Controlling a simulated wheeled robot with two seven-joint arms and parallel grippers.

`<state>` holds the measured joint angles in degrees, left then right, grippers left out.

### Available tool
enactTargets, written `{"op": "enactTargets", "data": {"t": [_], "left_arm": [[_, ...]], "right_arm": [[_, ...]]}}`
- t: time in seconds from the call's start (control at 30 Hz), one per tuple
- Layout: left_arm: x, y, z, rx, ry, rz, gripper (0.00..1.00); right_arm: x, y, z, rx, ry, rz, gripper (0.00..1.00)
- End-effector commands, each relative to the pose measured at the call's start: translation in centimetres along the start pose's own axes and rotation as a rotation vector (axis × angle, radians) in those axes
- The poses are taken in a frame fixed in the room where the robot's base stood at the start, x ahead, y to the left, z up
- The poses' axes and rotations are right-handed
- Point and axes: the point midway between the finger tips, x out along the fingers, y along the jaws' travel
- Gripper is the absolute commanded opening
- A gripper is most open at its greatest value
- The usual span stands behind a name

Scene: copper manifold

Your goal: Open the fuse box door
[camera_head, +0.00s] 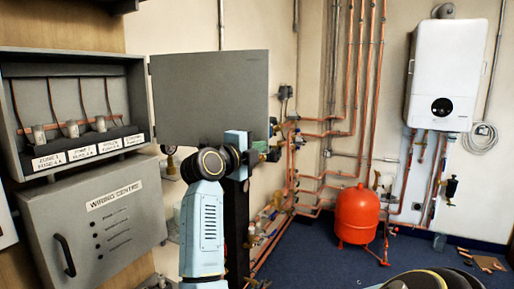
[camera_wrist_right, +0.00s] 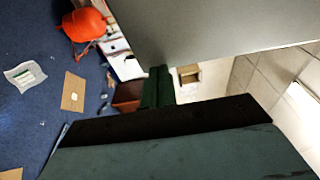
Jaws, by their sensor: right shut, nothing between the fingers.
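The grey fuse box (camera_head: 75,100) is on the wall at the left of the head view. Its flat grey door (camera_head: 210,90) stands wide open, swung out to the right of the box. The fuses and their zone labels are exposed. My right gripper (camera_head: 269,149) is at the door's lower right corner, partly behind my wrist. In the right wrist view its fingers (camera_wrist_right: 158,86) are shut and empty, close to the edge of the grey door panel (camera_wrist_right: 225,25). I cannot tell whether they touch it. My left gripper is not in view.
A grey wiring centre cabinet (camera_head: 95,218) with a black handle sits below the fuse box. Copper pipes (camera_head: 352,80) run up the wall behind my gripper. A red tank (camera_head: 357,215) and a white boiler (camera_head: 443,70) are farther right. Blue carpet (camera_head: 330,262) lies open in front.

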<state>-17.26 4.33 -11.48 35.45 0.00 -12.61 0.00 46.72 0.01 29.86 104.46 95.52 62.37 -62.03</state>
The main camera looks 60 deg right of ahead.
Motion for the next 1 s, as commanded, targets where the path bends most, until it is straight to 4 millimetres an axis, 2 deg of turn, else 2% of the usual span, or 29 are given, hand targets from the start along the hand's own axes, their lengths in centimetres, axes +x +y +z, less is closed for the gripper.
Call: {"op": "enactTargets", "data": {"t": [0.13, 0.23, 0.37, 0.5, 0.7, 0.83, 1.0], "left_arm": [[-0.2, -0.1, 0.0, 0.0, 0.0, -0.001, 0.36], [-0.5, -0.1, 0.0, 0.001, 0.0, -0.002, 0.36], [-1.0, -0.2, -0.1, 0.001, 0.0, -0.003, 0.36], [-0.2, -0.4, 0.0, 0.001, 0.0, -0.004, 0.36], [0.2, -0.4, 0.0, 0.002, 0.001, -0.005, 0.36], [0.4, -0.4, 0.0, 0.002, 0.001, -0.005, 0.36], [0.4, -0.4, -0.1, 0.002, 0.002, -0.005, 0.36]], "right_arm": [[-0.7, 0.0, 0.0, -0.001, -0.004, 0.0, 0.0], [-2.1, 0.0, -0.1, 0.0, -0.009, 0.002, 0.0], [-5.0, 0.0, -0.5, 0.001, -0.017, 0.003, 0.0], [-8.1, 0.2, -1.8, 0.001, -0.016, 0.002, 0.0], [-11.6, 0.2, -3.3, 0.002, -0.014, 0.003, 0.0], [-13.0, 0.1, -3.8, 0.0, -0.013, 0.0, 0.0], [-13.6, 0.0, -4.0, 0.0, -0.012, 0.0, 0.0]]}}
